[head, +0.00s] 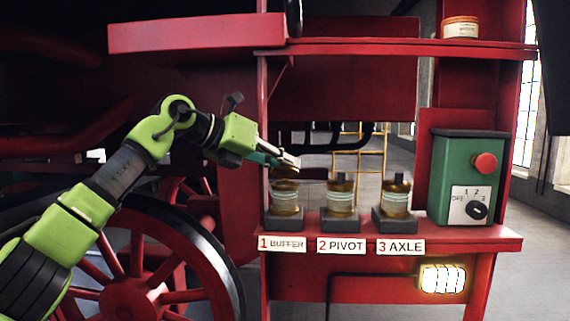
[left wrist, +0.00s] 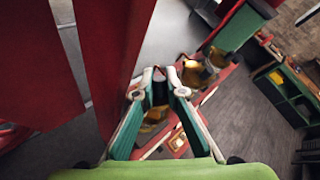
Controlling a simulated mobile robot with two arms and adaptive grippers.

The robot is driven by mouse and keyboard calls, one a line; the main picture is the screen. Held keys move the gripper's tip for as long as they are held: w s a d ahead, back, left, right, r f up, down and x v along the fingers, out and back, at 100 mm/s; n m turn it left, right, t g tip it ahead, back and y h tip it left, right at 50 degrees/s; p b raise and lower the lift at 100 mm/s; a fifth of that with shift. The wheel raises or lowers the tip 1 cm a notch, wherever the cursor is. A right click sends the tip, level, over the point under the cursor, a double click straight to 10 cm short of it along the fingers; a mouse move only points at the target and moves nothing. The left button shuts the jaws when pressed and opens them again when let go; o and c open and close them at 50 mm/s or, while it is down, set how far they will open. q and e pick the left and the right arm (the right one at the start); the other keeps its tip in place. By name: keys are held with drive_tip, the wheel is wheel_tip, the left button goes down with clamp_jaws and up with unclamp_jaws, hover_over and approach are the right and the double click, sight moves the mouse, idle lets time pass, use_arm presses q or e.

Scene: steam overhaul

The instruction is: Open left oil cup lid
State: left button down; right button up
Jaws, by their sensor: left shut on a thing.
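The left oil cup (head: 285,197) is an amber glass jar with a pale band, in a dark base above the label "1 BUFFER". My left gripper (head: 291,163) reaches in from the left and is right over the cup's top. It is shut on the dark lid knob (left wrist: 160,92), which shows between its fingertips (left wrist: 161,78) in the left wrist view. The amber cup (left wrist: 153,122) shows below it there. The fingers hide much of the lid, so I cannot tell whether it is raised. My right gripper is not in view.
The pivot cup (head: 340,197) and axle cup (head: 396,197) stand to the right on the same red shelf (head: 470,238), dark knobs on top. A green switch box (head: 467,160) with a red button is at the right. A red upper shelf (head: 390,48) runs above.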

use_arm(q)
drive_tip(key=shift+r, duration=0.1)
drive_tip(key=c, duration=2.1)
unclamp_jaws()
drive_tip(key=shift+s+d, duration=0.1)
drive_tip(key=v, duration=0.8)
